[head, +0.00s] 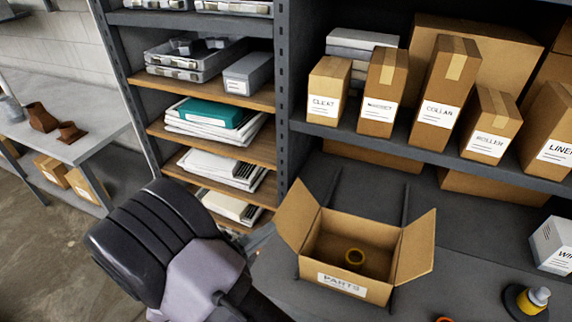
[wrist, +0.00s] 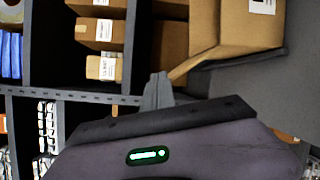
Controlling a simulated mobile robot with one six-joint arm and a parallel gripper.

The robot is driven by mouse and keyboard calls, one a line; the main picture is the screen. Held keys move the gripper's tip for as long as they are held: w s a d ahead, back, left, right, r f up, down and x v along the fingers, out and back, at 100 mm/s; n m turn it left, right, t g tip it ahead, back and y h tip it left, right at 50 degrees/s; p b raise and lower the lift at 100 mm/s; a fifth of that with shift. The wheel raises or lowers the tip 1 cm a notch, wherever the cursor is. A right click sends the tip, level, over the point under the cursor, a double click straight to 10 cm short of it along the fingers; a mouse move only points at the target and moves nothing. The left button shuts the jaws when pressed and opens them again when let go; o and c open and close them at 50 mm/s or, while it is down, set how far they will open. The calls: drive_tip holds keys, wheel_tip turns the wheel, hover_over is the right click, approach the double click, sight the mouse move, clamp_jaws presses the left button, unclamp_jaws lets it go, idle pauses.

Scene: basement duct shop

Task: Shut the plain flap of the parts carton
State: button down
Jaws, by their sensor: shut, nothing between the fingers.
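The parts carton (head: 372,289) stands open on the dark bench in the head view, its front labelled PARTS. Its left flap (head: 297,213) stands up and leans outward; its right flap (head: 416,246) also leans outward. Both look unmarked, so I cannot tell which is the plain one. In the head view my arm hides the fingers.
A shelf above the bench holds several labelled cartons (head: 388,92). A grey post (head: 284,90) and shelves of papers (head: 212,122) stand behind my arm. A white box (head: 553,245) and a yellow-and-black item (head: 526,299) are at the right. Bench between them and the carton is mostly clear.

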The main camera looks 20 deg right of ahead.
sight(288, 215)
drive_tip(key=w+d+n+t, duration=0.1)
drive_tip(key=w+d, duration=0.2)
drive_tip(key=w+d+n+t, duration=0.1)
drive_tip(key=w+d+t, duration=0.1)
drive_tip(key=w+d, duration=0.1)
drive_tip(key=shift+d+r+y+p, duration=0.1)
drive_tip(key=shift+d+y+p, duration=0.3)
drive_tip(key=shift+d, duration=0.05)
drive_tip(key=shift+s+d+r, duration=0.1)
drive_tip(key=shift+s+d, duration=0.2)
